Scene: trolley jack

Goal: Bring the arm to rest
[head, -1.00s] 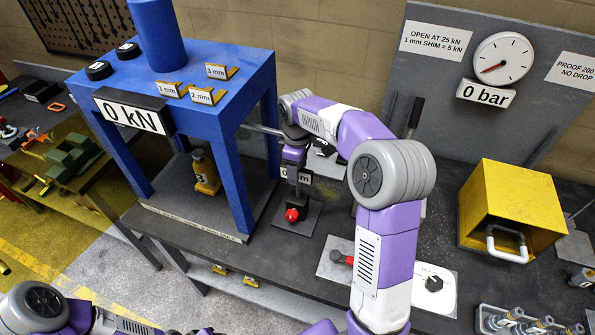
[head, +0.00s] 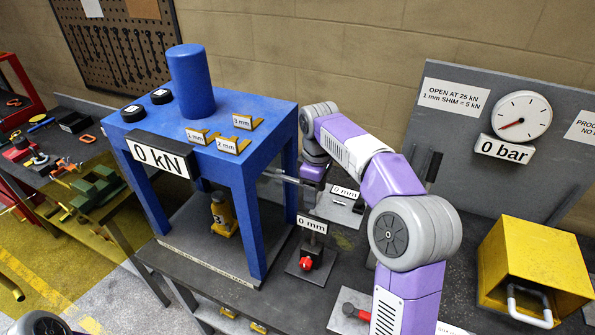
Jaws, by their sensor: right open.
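My right arm (head: 408,285) rises from the bottom right, bends at a high elbow and reaches down to my right gripper (head: 309,203), beside the right legs of the blue press (head: 270,150).
A second 0 mm label (head: 345,192) lies behind my arm. A yellow box (head: 535,262) with a grey handle stands at the right. A gauge board (head: 450,130) reads 0 bar. The press display (head: 158,158) reads 0 kN. A yellow jack (head: 222,215) stands inside the press.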

